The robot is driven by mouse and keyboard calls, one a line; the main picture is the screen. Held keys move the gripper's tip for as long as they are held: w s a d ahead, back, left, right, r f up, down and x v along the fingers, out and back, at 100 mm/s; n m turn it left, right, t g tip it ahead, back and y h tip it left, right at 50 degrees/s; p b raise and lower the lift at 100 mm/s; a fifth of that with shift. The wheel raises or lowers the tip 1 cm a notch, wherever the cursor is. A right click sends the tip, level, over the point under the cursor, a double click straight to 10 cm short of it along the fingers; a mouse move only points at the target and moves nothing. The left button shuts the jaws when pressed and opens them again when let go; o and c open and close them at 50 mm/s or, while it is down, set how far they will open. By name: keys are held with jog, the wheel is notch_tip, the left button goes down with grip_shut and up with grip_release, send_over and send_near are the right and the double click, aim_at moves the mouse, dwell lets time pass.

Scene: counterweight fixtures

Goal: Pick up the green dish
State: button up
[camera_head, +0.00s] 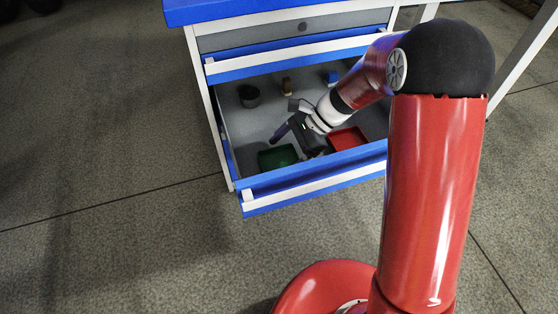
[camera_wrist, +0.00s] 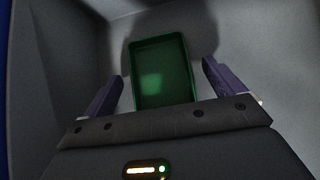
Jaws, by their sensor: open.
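The green dish (camera_head: 278,157) is a shallow rectangular tray on the floor of the open drawer (camera_head: 318,177), near its front left corner. In the wrist view the green dish (camera_wrist: 162,72) lies ahead of my gripper, roughly centred between the fingers, its near end hidden by the gripper body. My gripper (camera_head: 298,140) reaches down into the drawer above and just right of the dish. In the wrist view my gripper (camera_wrist: 160,85) has its two dark fingers spread wide, with nothing held between them. I cannot tell the exact height of the fingers over the dish.
A red dish (camera_head: 347,139) sits right of my gripper in the same drawer. A dark round cup (camera_head: 249,96), a small brown object (camera_head: 287,86) and a blue object (camera_head: 331,77) stand farther back. The drawer's side wall (camera_wrist: 60,60) is close on the left in the wrist view.

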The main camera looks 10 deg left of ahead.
jog(key=shift+s+a+f, duration=0.2)
jog(key=shift+a+f, duration=0.05)
jog(key=shift+f, duration=0.05)
jog(key=shift+c, duration=0.3)
jog(key=c, duration=1.2)
jog(key=shift+o, duration=0.2)
jog(key=shift+r, duration=0.1)
